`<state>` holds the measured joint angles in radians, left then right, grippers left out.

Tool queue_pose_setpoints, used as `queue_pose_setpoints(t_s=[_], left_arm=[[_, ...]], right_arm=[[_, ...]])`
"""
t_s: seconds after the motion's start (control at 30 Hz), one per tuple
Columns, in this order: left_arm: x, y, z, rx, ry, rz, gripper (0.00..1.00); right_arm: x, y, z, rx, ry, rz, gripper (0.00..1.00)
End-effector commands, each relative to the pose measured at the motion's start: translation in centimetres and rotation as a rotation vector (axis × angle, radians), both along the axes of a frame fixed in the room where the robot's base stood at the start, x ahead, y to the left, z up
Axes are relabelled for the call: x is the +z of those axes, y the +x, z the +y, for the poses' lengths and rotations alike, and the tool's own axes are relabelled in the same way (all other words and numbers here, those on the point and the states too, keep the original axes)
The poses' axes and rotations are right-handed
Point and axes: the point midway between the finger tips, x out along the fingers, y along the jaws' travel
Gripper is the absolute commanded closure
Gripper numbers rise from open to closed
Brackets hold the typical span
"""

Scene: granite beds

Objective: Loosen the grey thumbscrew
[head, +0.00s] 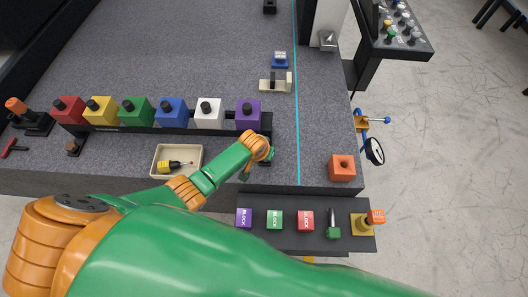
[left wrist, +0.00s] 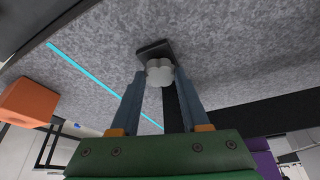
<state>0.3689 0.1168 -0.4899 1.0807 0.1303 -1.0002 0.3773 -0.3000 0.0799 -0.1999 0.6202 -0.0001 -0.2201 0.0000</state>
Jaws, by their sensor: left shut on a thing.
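The grey thumbscrew (left wrist: 159,71) is a light grey lobed knob in front of a small dark block (left wrist: 154,48) on the granite, in the left wrist view. My left gripper (left wrist: 161,79) has one blue-grey finger on each side of it and is shut on it. In the head view my left gripper (head: 266,156) is at the front of the granite bed, just below the purple block, and the thumbscrew is hidden there by the gripper and wrist. My right gripper is not in view.
A row of coloured blocks, including a purple one (head: 248,114), stands on a dark rail behind the gripper. A cream tray (head: 157,157) holding a screwdriver is to the left. An orange block (head: 342,167) is to the right, past the cyan line. A dark shelf (head: 255,240) holds small blocks in front.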

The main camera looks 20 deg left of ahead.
Motion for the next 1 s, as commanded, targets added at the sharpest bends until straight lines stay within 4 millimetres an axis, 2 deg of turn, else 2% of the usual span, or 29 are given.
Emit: queue_pose_setpoints(t_s=[0.4, 0.43, 0.47, 0.77, 0.87, 1.0], left_arm=[[0.1, 0.1, 0.0, 0.006, -0.002, -0.004, 1.00], [0.1, 0.1, 0.0, 0.006, -0.002, -0.004, 0.49], [0.1, 0.1, 0.0, 0.005, -0.001, -0.004, 0.42], [0.2, 0.0, 0.0, 0.005, 0.000, -0.002, 0.42], [1.2, -0.3, 0.0, 0.005, -0.001, -0.004, 0.42], [3.6, -1.2, 0.0, 0.005, -0.002, -0.004, 0.42]], right_arm=[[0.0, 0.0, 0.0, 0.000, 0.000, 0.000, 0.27], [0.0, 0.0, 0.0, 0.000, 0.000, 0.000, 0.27], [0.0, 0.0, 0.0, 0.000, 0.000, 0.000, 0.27], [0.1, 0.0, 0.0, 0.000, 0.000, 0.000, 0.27], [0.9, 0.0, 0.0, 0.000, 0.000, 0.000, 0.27], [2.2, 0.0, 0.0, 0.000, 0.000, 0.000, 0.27]])
